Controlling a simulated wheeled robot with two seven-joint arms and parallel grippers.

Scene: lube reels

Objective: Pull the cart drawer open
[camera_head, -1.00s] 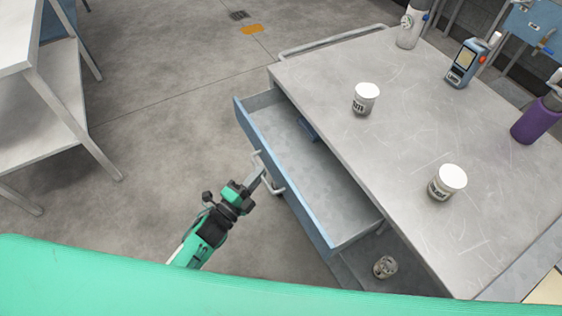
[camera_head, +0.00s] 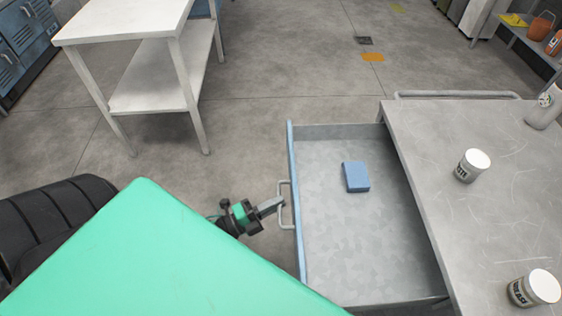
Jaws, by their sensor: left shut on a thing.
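The cart drawer (camera_head: 390,235) stands far out from the left side of the grey cart (camera_head: 435,150). Its blue front panel (camera_head: 296,215) faces left and carries a metal bar handle (camera_head: 284,222). My left gripper (camera_head: 277,206) is shut on the handle, at its middle part. A blue box-shaped item (camera_head: 356,177) lies inside the drawer, towards its far end; the rest of the visible drawer floor is bare. My right gripper is not in view.
White-lidded cans (camera_head: 473,165) (camera_head: 535,288) and a white bottle (camera_head: 545,106) stand on the cart top. A white shelf table (camera_head: 125,25) stands at the back left. Bare floor lies between it and the drawer.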

